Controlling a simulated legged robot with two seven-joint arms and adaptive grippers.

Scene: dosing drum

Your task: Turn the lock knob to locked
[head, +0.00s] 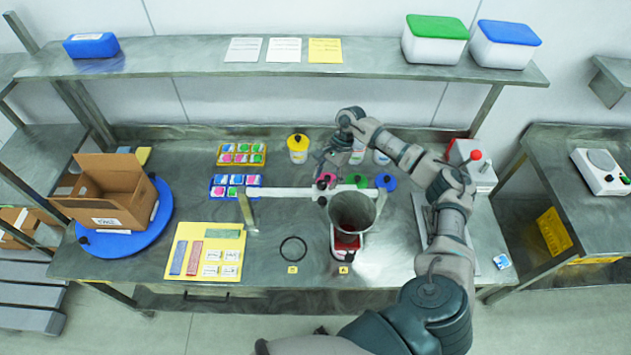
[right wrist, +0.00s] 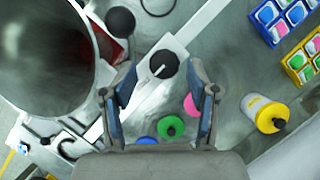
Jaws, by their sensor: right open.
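The lock knob (right wrist: 165,64) is round and black with a white pointer mark, set on a white plate on the drum's white bar (right wrist: 208,28). The open metal drum (right wrist: 45,55) is left of it in the right wrist view; the head view shows the drum (head: 352,212) at the bench's middle. My right gripper (right wrist: 163,82) is open, with the knob seen between its two fingertips; I cannot tell whether they touch it. In the head view the right gripper (head: 325,170) is above the bar, partly hiding the knob area. My left gripper is not in view.
A black ball handle (right wrist: 120,21) sits close to the knob. Pink, green (right wrist: 171,127) and blue lids lie behind the bar, with a yellow-capped bottle (head: 298,149) nearby. A black ring (head: 293,249) and yellow mat (head: 205,252) lie at front left.

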